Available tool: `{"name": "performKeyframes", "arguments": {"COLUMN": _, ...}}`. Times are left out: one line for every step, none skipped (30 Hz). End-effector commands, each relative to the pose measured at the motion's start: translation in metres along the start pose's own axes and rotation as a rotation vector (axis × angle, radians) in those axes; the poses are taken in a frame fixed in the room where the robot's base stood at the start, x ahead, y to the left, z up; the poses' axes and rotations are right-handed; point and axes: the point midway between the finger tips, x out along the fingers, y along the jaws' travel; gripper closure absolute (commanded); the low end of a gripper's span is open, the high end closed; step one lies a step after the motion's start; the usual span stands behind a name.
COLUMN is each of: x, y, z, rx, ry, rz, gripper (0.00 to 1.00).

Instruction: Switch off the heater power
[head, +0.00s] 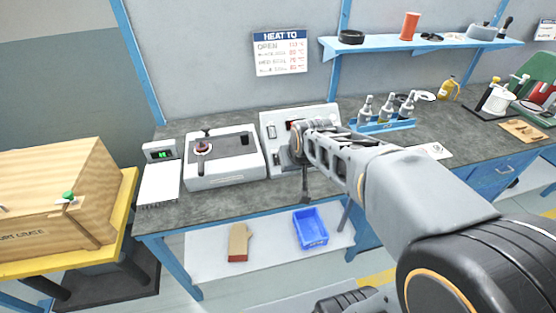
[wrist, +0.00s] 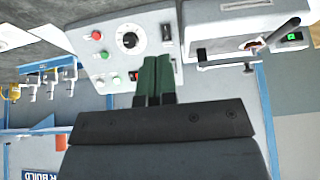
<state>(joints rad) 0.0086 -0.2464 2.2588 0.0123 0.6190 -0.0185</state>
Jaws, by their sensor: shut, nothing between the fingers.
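The light grey control panel (head: 272,150) stands on the bench, partly hidden by my arm in the head view. In the wrist view the panel (wrist: 85,44), seen inverted, carries a black dial (wrist: 129,40), a red button (wrist: 97,35), a green button (wrist: 116,80) and a black rocker switch (wrist: 166,32). No label is readable, so I cannot tell which one is the heater power. My gripper (wrist: 156,58) is shut and empty, its green fingers over the panel's face; contact cannot be judged.
A grey device with a lever (head: 222,172) stands left of the panel, with a small green-lit display (head: 161,154) further left. Bottles in a blue rack (head: 386,125) stand to the right. A blue shelf (head: 440,46) hangs above. A wooden crate (head: 50,205) is at far left.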

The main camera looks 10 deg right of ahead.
Motion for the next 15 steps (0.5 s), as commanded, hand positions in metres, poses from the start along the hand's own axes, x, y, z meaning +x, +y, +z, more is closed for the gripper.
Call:
{"name": "performKeyframes", "arguments": {"x": 0.021, "y": 0.001, "z": -0.013, "rx": 0.001, "ry": 0.022, "rz": 0.000, "gripper": 1.00}}
{"name": "performKeyframes", "arguments": {"x": 0.029, "y": 0.001, "z": -0.021, "rx": 0.001, "ry": 0.038, "rz": 0.001, "gripper": 1.00}}
{"name": "performKeyframes", "arguments": {"x": 0.039, "y": 0.001, "z": -0.031, "rx": 0.001, "ry": 0.059, "rz": 0.001, "gripper": 1.00}}
{"name": "performKeyframes", "arguments": {"x": 0.046, "y": 0.001, "z": -0.038, "rx": 0.001, "ry": 0.072, "rz": 0.001, "gripper": 1.00}}
{"name": "performKeyframes", "arguments": {"x": 0.052, "y": 0.002, "z": -0.044, "rx": 0.001, "ry": 0.085, "rz": 0.002, "gripper": 1.00}}
{"name": "performKeyframes", "arguments": {"x": 0.059, "y": 0.002, "z": -0.050, "rx": 0.002, "ry": 0.100, "rz": 0.002, "gripper": 1.00}}
{"name": "performKeyframes", "arguments": {"x": 0.064, "y": 0.002, "z": -0.055, "rx": 0.002, "ry": 0.109, "rz": 0.002, "gripper": 1.00}}
{"name": "performKeyframes", "arguments": {"x": 0.067, "y": 0.002, "z": -0.058, "rx": 0.002, "ry": 0.118, "rz": 0.003, "gripper": 1.00}}
{"name": "performKeyframes", "arguments": {"x": 0.071, "y": 0.003, "z": -0.062, "rx": 0.002, "ry": 0.125, "rz": 0.003, "gripper": 1.00}}
{"name": "performKeyframes", "arguments": {"x": 0.073, "y": 0.003, "z": -0.064, "rx": 0.002, "ry": 0.132, "rz": 0.003, "gripper": 1.00}}
{"name": "performKeyframes", "arguments": {"x": 0.074, "y": 0.003, "z": -0.066, "rx": 0.002, "ry": 0.136, "rz": 0.003, "gripper": 1.00}}
{"name": "performKeyframes", "arguments": {"x": 0.076, "y": 0.003, "z": -0.068, "rx": 0.002, "ry": 0.139, "rz": 0.003, "gripper": 1.00}}
{"name": "performKeyframes", "arguments": {"x": 0.076, "y": 0.003, "z": -0.068, "rx": 0.001, "ry": 0.140, "rz": 0.003, "gripper": 1.00}}
{"name": "performKeyframes", "arguments": {"x": 0.076, "y": 0.003, "z": -0.068, "rx": 0.001, "ry": 0.141, "rz": 0.003, "gripper": 1.00}}
{"name": "performKeyframes", "arguments": {"x": 0.076, "y": 0.003, "z": -0.069, "rx": 0.001, "ry": 0.141, "rz": 0.003, "gripper": 1.00}}
